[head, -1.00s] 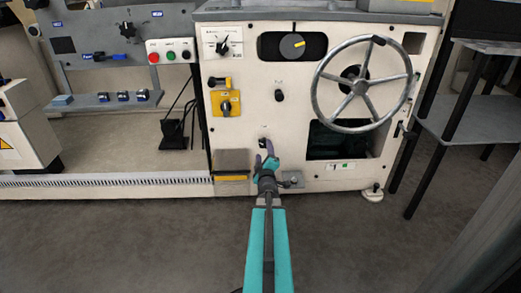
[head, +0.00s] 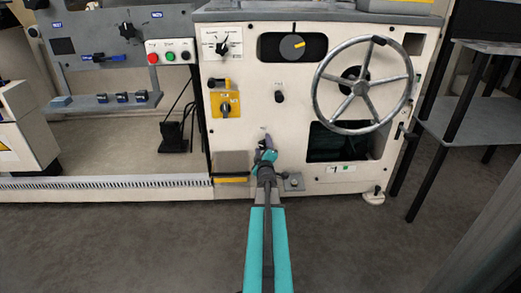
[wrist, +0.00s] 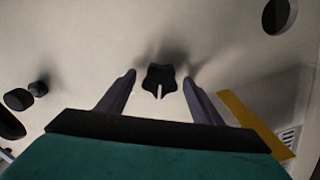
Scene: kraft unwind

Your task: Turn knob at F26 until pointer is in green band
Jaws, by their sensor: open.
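A black lobed knob (wrist: 160,78) with a white pointer line shows in the wrist view on the cream panel, between the two finger ends. The line points toward the bottom of the picture. My gripper (wrist: 159,82) is open, one finger on each side of the knob, with gaps visible. In the head view my gripper (head: 264,147) is at the lower front panel and hides the knob. A small white strip with a green patch (head: 345,168) lies to its right; I cannot make out a pointer there. The label above the gripper is unreadable.
A grey box with a yellow edge (head: 231,162) sticks out just left of my gripper. A metal fitting (head: 293,182) is at its lower right. A large handwheel (head: 361,86) and a yellow-plated switch (head: 225,106) are higher up. The floor in front is clear.

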